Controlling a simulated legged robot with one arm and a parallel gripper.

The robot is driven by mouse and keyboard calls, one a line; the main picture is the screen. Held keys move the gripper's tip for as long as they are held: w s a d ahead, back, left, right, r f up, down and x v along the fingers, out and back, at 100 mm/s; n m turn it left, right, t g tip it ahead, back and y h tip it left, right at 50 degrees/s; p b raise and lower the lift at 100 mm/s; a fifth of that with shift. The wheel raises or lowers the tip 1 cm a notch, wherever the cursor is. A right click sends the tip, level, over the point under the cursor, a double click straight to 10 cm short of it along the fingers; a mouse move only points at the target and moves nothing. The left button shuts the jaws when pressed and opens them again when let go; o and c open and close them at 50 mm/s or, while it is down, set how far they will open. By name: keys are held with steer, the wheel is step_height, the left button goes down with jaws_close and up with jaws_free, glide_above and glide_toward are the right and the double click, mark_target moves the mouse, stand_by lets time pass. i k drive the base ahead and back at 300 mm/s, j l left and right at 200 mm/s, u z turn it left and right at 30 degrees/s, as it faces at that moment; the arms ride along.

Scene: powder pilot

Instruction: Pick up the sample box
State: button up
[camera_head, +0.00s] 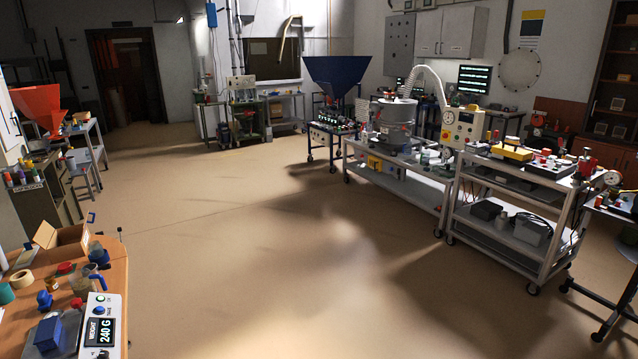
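No label in view marks the sample box, so I cannot tell which thing it is. An open cardboard box (68,246) stands at the back of the wooden bench (112,262) at lower left. A small blue box-like thing (46,337) sits near that bench's front, at the bottom edge of the picture, on or beside a scale (100,326) whose display reads 240 G. My gripper is not in view, so what it holds is hidden.
Wide clear floor (250,225) fills the middle. A metal bench (405,185) with machinery and a wheeled cart (500,240) stand at right. Another table (615,210) juts in at the right edge. A blue hopper (335,72) stands at the back, an orange hopper (38,103) at left.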

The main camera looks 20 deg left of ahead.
mark_target(48, 336)
steer(key=i+j+u, duration=0.25)
steer(key=i+u, duration=0.2)
steer(key=i+j+u, duration=0.15)
steer(key=i+u, duration=0.2)
steer(key=u, duration=0.15)
steer(key=i+u, duration=0.45)
steer(key=i+l+u, duration=0.25)
steer(key=u, duration=0.25)
steer(key=i+j+u, duration=0.15)
steer(key=i, duration=0.3)
steer(key=i+j+u, duration=0.1)
steer(key=i+j, duration=0.25)
steer(key=i+j+u, duration=0.15)
steer(key=i, duration=0.45)
